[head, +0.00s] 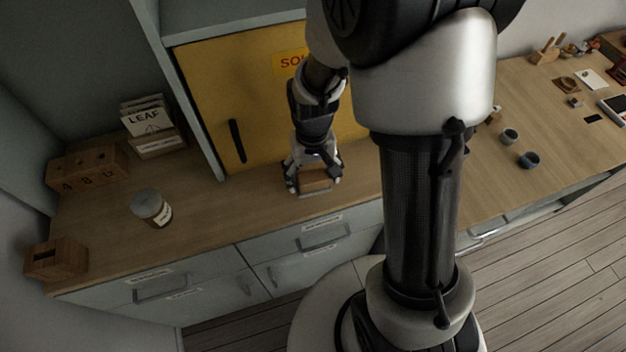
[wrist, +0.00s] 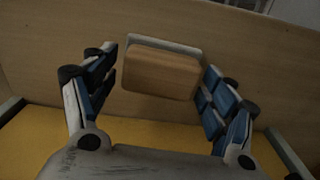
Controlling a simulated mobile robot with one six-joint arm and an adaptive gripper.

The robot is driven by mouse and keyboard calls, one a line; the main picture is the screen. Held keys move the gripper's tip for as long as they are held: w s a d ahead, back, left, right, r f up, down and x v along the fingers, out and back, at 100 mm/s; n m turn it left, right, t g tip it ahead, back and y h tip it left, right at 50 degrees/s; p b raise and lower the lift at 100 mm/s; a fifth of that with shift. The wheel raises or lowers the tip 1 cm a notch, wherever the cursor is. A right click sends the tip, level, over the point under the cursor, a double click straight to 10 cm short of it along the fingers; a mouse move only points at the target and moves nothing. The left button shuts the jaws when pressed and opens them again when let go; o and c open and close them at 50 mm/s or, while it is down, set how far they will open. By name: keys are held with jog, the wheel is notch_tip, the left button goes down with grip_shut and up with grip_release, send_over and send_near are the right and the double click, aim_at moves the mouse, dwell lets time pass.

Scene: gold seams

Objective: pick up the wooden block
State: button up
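The wooden block (wrist: 160,72) is a light brown rectangular piece with rounded edges. It lies between the two fingers of my gripper (wrist: 161,68) in the wrist view. A narrow gap shows at the left finger, and the right finger is very close to the block's side. The fingers are spread to either side, and I see no clear grip. In the head view my gripper (head: 315,186) points down at the counter with the block (head: 315,179) between its fingers. A pale grey edge (wrist: 165,43) shows beside the block; its full shape is hidden.
The wooden counter (head: 225,215) runs along the wall, with a yellow door panel (head: 225,80) close behind my gripper. A lidded jar (head: 151,208), a numbered wooden holder (head: 88,170) and a slotted wooden box (head: 56,259) stand left. Small cups (head: 528,160) stand right.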

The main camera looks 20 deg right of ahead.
aim_at(313, 175)
jog(key=c, duration=0.8)
notch_tip(313, 175, up, 20)
jog(key=p, duration=0.6)
jog(key=shift+p, duration=0.3)
